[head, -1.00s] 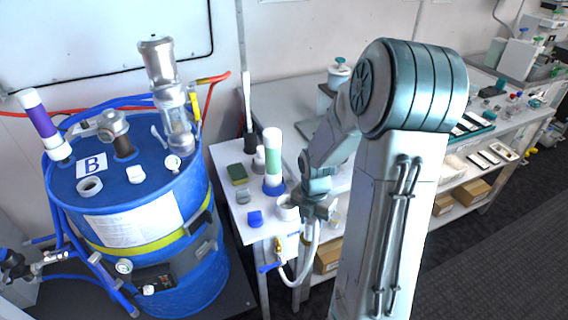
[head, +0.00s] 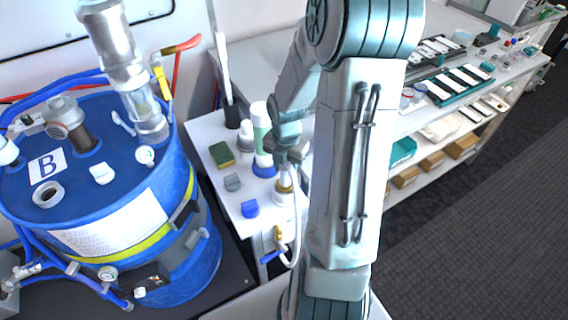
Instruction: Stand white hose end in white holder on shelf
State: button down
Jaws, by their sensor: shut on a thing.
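My gripper (head: 288,160) is shut on the white hose (head: 296,205) near its end, above the small white shelf (head: 207,133). The hose end, with a tan fitting (head: 285,182), is directly over or in the mouth of the round white holder (head: 282,197). I cannot tell how deep it sits or whether it touches. The hose hangs from my gripper past the shelf's front edge, down to a brass fitting (head: 279,236) below. My arm hides part of the shelf's right side.
A white and green bottle with a blue base (head: 262,135) stands close behind the holder. A sponge (head: 221,154), a grey cap (head: 232,182) and a blue cap (head: 250,208) lie to the left. A blue drum (head: 110,200) stands further left.

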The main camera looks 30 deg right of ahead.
aim_at(285, 175)
jog(key=shift+f+b, duration=1.65)
jog(key=shift+f, duration=0.35)
jog(key=shift+w+r+p, duration=0.1)
jog(key=shift+p, duration=0.5)
jog(key=shift+f+b, duration=0.4)
jog(key=shift+f, duration=0.25)
jog(key=c, duration=1.3)
grip_release()
jog(key=shift+r, duration=0.15)
